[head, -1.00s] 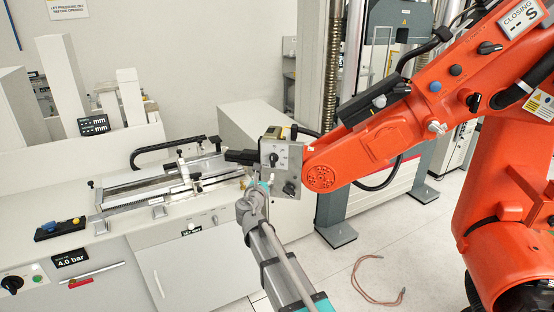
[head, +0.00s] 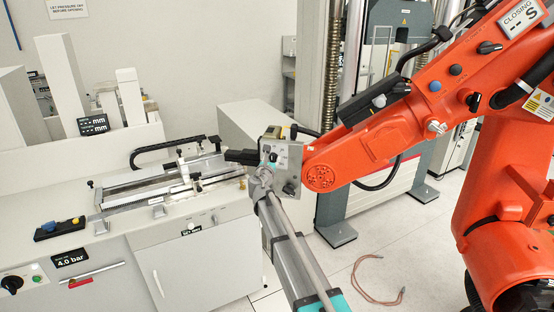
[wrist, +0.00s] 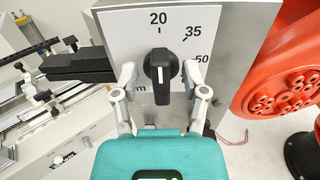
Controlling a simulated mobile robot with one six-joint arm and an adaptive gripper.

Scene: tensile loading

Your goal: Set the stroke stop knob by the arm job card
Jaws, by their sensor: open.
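The stroke stop knob is a black bar-shaped knob (wrist: 160,66) on a pale dial plate (wrist: 120,35) marked 20, 35 and 50. In the wrist view its bar stands roughly upright, below the 20 mark; a pale line shows on it. My gripper (wrist: 160,85) is open, with one finger on each side of the knob; I cannot tell whether they touch it. In the head view my gripper (head: 262,180) is at the grey control box (head: 285,162) on the orange arm's end and hides part of its face. A small card (head: 542,105) on the orange arm is unreadable.
The orange arm (head: 375,150) stands right of my gripper. A bench (head: 120,260) with a clamp fixture and black handle is at the left. A grey column machine (head: 330,215) stands behind. A brown hose (head: 365,285) lies on the clear floor.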

